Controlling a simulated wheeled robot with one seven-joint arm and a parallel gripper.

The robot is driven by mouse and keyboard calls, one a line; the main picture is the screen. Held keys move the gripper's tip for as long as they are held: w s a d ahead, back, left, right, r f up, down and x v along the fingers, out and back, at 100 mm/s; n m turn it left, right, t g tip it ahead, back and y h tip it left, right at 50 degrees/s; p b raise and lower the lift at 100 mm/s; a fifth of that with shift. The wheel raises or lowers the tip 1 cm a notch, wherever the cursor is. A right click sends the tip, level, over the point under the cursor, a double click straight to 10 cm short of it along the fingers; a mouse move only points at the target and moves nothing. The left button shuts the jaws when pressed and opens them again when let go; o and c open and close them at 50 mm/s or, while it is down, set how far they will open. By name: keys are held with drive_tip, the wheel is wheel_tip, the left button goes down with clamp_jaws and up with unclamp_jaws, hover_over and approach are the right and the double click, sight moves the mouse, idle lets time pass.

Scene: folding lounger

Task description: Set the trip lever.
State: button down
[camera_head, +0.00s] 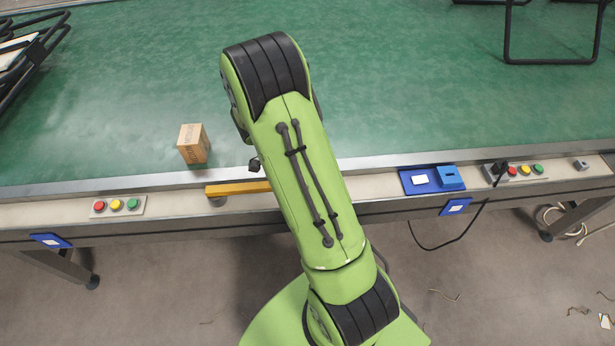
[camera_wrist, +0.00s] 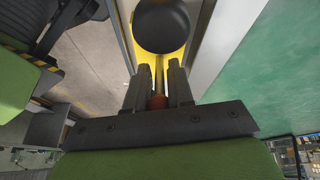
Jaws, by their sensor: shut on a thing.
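In the wrist view my gripper (camera_wrist: 161,82) is closed down, with a small reddish-brown rounded piece (camera_wrist: 158,102) between its two dark fingers. This piece looks like part of the trip lever; most of it is hidden by the fingers. A narrow yellow part (camera_wrist: 159,63) shows past the fingertips, and a large dark round knob (camera_wrist: 162,25) stands beyond them. In the head view a yellow bar (camera_head: 238,188) lies along the front rail of the bench, its right end hidden behind my green arm. My fingers are hidden there too, so I cannot tell the lever's angle.
Button panels sit on the rail at left (camera_head: 117,206) and right (camera_head: 525,170). A blue tray (camera_head: 421,182) lies right of my arm. Dark tubular frames stand at both far corners.

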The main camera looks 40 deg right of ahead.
drive_tip(key=c, duration=1)
unclamp_jaws()
drive_tip(key=shift+c, duration=0.2)
drive_tip(key=p+v, duration=0.4)
drive_tip(key=v, duration=1.1)
drive_tip(key=shift+a+r, duration=0.2)
drive_tip(key=shift+r, duration=0.15)
drive_tip(key=shift+w, duration=0.1)
